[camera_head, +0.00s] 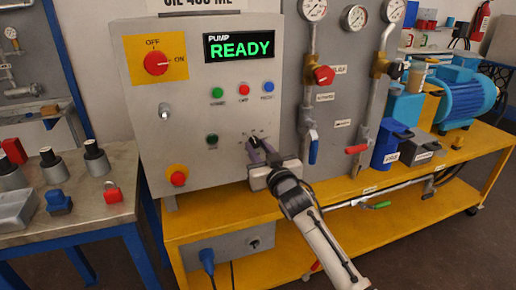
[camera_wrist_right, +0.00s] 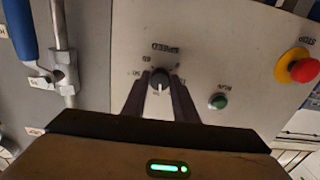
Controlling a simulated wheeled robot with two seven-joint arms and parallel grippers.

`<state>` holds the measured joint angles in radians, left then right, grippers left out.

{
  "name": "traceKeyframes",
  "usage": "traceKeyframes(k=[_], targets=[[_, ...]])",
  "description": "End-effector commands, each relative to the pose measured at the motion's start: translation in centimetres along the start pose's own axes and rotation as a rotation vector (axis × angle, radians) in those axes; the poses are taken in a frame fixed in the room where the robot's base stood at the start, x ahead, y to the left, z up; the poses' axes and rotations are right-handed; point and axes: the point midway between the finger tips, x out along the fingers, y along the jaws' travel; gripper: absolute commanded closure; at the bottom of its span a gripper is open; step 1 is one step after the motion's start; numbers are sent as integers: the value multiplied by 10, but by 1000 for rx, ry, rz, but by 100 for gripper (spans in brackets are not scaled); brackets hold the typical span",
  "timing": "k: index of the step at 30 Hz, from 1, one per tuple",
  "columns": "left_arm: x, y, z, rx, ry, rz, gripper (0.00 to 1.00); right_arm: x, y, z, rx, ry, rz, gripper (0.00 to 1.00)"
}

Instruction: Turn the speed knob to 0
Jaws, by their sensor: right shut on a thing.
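The black speed knob (camera_wrist_right: 160,76) is on the grey panel, beside the SPEED lettering and a ring of small scale marks. My right gripper (camera_wrist_right: 160,84) is shut on it, one dark finger on each side. A pale mark shows on the knob's face, pointing down in the wrist view; the number it stands at is hidden or too small to read. In the head view my right gripper (camera_head: 262,149) reaches the lower right of the control panel (camera_head: 207,120), and its fingers mostly cover the knob. My left gripper is not in view.
The green run button (camera_wrist_right: 218,102) and red stop button (camera_wrist_right: 299,66) sit near the knob. Right of the panel are pipes with a blue-handled valve (camera_head: 313,148) and gauges. The yellow bench (camera_head: 215,222) runs below. A display (camera_head: 241,46) reads PUMP READY.

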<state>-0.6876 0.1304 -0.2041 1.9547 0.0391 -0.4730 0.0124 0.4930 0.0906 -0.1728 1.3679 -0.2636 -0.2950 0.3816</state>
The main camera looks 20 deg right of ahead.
Motion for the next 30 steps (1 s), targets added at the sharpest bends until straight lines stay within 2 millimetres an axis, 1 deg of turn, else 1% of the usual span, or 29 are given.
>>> traceKeyframes(k=[8,15,25,30], targets=[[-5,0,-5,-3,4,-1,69,0,0,0,-161,-2,0,96],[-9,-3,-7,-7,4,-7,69,0,0,-1,-383,-1,-1,96],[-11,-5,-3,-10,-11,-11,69,0,1,0,-698,-2,-1,96],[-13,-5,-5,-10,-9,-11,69,0,2,-1,-860,-1,-1,96]])
